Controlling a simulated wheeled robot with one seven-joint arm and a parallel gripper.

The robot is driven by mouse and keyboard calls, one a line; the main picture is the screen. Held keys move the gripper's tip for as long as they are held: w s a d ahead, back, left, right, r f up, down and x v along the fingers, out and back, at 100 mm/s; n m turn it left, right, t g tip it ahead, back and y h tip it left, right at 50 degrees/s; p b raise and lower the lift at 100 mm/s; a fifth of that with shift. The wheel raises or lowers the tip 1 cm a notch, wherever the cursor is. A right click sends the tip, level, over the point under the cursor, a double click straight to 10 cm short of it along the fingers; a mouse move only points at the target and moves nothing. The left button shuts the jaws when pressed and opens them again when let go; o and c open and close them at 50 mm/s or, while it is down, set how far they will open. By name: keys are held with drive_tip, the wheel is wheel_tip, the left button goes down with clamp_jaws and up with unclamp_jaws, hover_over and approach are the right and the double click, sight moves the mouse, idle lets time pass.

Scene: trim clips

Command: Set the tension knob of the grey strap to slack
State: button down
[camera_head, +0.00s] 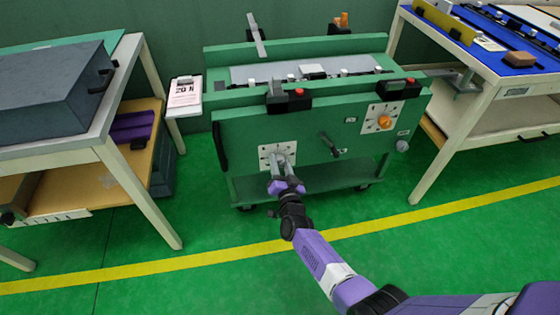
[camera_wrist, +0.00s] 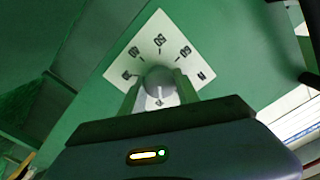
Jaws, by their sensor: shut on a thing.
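A grey knob (camera_wrist: 160,80) sits on a white dial plate (camera_wrist: 153,45) with several printed marks around it. A short pale line shows on the knob's lower side in the wrist view; the marks are too blurred to read surely. In the head view the plate (camera_head: 265,152) is low on the left of the green machine's front. My gripper (camera_head: 277,160) is at this plate and hides most of the knob there. My gripper's fingers (camera_wrist: 160,88) are shut on the knob, one on each side. A grey bar (camera_head: 257,36) stands at the machine's top left.
An orange knob (camera_head: 384,121) on another white dial is at the machine's right front. A black handle (camera_head: 331,146) juts out between the dials. Tables flank the machine; the green floor (camera_head: 230,275) in front is clear.

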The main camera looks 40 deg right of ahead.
drive_tip(key=n+p, duration=0.1)
drive_tip(key=n, duration=0.2)
drive_tip(key=shift+a+n, duration=0.1)
drive_tip(key=shift+n, duration=0.3)
drive_tip(key=n, duration=0.4)
drive_tip(key=shift+p, duration=0.4)
drive_tip(key=shift+f+n, duration=0.1)
drive_tip(key=shift+n, duration=0.2)
drive_tip(key=c, duration=0.9)
unclamp_jaws()
drive_tip(key=p+v, duration=0.3)
drive_tip(key=v, duration=0.4)
drive_tip(key=shift+s+a, duration=0.2)
drive_tip(key=shift+s, duration=0.05)
